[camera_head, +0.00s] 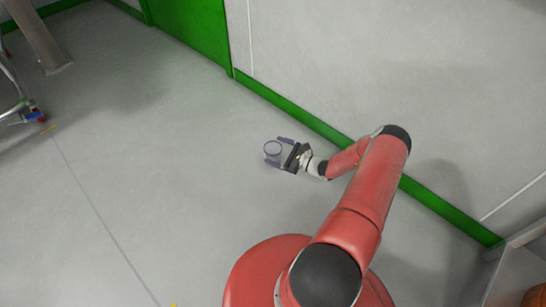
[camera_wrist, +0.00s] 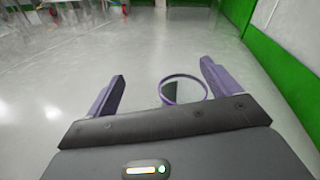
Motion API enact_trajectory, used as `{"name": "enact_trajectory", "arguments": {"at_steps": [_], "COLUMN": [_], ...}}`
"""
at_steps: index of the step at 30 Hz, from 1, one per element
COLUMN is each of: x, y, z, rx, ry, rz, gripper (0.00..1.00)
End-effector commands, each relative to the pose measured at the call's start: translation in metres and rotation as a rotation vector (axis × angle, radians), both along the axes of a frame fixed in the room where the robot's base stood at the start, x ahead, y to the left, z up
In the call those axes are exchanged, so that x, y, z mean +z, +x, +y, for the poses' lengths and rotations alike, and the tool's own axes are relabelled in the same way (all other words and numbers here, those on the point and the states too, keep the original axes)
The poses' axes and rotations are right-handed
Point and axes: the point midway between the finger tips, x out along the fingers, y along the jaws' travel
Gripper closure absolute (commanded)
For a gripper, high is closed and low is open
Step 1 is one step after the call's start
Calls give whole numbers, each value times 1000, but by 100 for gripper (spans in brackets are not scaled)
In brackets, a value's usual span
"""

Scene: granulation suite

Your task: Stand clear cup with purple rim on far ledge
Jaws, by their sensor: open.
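The clear cup with a purple rim (camera_head: 272,149) stands out near the ends of my gripper's fingers in the head view. In the wrist view the cup (camera_wrist: 183,90) shows its round purple rim between the two purple fingers, nearer the right one. My gripper (camera_head: 276,150) is open, with a finger on each side of the cup; it also shows in the wrist view (camera_wrist: 163,82). I cannot tell whether either finger touches the cup. The cup's lower part is hard to see. I cannot make out a far ledge.
A green skirting strip (camera_head: 300,112) runs along the foot of the pale wall (camera_head: 400,70) beside my arm. A green door (camera_head: 190,25) is at the back. A wheeled metal frame (camera_head: 15,95) stands at the far left. The grey floor (camera_head: 150,140) between is clear.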

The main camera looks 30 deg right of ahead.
Motion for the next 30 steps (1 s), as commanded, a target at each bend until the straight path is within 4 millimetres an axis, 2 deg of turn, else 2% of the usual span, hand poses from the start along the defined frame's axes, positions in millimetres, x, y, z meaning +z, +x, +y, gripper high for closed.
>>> {"name": "enact_trajectory", "arguments": {"at_steps": [1, 3, 6, 9, 13, 22, 30], "x": [-21, -41, -62, -75, -81, -80, -79], "y": [-4, -8, -13, -17, -10, 17, 52], "z": [-7, -16, -25, -30, -29, -19, -5], "rx": [-71, -147, -231, -281, -301, -298, -297], "ry": [57, 112, 172, 208, 222, 221, 220], "rz": [9, 18, 27, 34, 37, 37, 38], "gripper": [11, 11, 11, 11, 11, 11, 11]}}
